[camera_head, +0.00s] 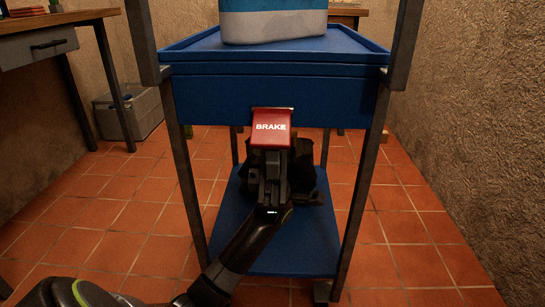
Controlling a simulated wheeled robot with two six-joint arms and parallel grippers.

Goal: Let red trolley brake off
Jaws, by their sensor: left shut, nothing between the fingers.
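The red brake plate (271,127), marked BRAKE in white, sits at the front of the blue trolley (225,95), just below its upper tray. My left gripper (270,158) is shut and empty. It points up at the brake from below, with its fingertips at the plate's lower edge. I cannot tell whether they touch it. The black body of the gripper covers part of the space under the plate. My right gripper is not in view.
A blue and white container (272,22) stands on the trolley's top tray. Dark posts rise at the trolley's corners, and a lower blue shelf (300,245) lies behind my arm. A wooden table (50,20) and a grey crate (140,112) are at the left. Tiled floor is clear on both sides.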

